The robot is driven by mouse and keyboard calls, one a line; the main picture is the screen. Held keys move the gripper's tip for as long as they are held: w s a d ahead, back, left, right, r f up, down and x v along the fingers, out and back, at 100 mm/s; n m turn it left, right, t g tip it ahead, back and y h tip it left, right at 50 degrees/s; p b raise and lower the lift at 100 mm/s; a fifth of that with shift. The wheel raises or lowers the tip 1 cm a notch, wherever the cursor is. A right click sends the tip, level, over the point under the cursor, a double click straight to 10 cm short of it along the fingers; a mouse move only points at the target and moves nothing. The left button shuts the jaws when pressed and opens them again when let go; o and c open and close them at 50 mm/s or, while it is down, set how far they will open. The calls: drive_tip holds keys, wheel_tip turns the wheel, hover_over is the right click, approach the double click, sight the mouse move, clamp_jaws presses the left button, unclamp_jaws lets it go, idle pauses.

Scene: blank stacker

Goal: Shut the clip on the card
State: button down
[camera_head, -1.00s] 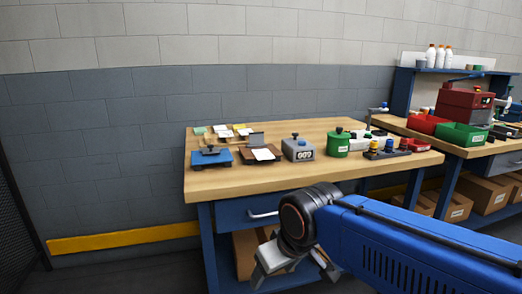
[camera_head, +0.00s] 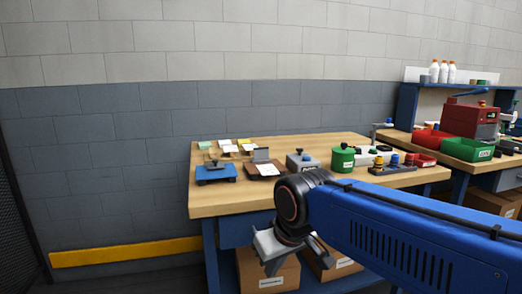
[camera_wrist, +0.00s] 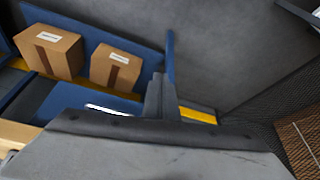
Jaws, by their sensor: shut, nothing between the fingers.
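A brown board (camera_head: 264,170) with a white card (camera_head: 268,167) on it sits on the wooden workbench (camera_head: 225,203), left of its middle. A grey plate, seemingly the clip (camera_head: 261,156), stands tilted up at the card's back edge, apart from most of the card. My gripper (camera_head: 277,262) hangs in front of the bench, below the top's level and well away from the board. In the wrist view my gripper (camera_wrist: 160,98) shows its fingers together and empty; the board and card are not in that view.
A blue stand (camera_head: 215,174) is left of the board; a grey block (camera_head: 302,162) and green canister (camera_head: 342,158) are to the right. Small cards (camera_head: 228,147) lie behind. Cardboard boxes (camera_wrist: 50,52) sit under the bench. The front left corner is bare.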

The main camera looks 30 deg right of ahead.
drive_tip(key=w+d+r, duration=0.3)
drive_tip(key=w+r, duration=0.8)
wheel_tip(320, 180, up, 16)
drive_tip(key=f+m+g, duration=0.1)
drive_tip(key=m+g, duration=0.1)
drive_tip(key=m, duration=0.1)
hover_over(260, 153)
drive_tip(key=w+d, duration=0.2)
drive_tip(key=w, duration=0.3)
drive_tip(key=shift+h, duration=0.3)
drive_tip(key=x, duration=0.9)
drive_tip(key=shift+w+f, duration=0.2)
drive_tip(key=shift+w, duration=0.05)
drive_tip(key=shift+s+a+r, duration=0.15)
drive_tip(key=shift+s, duration=0.4)
drive_tip(key=shift+s+a+r, duration=0.15)
drive_tip(key=shift+s, duration=0.4)
drive_tip(key=shift+s+a, duration=0.25)
drive_tip(key=shift+s, duration=0.55)
drive_tip(key=shift+s, duration=0.1)
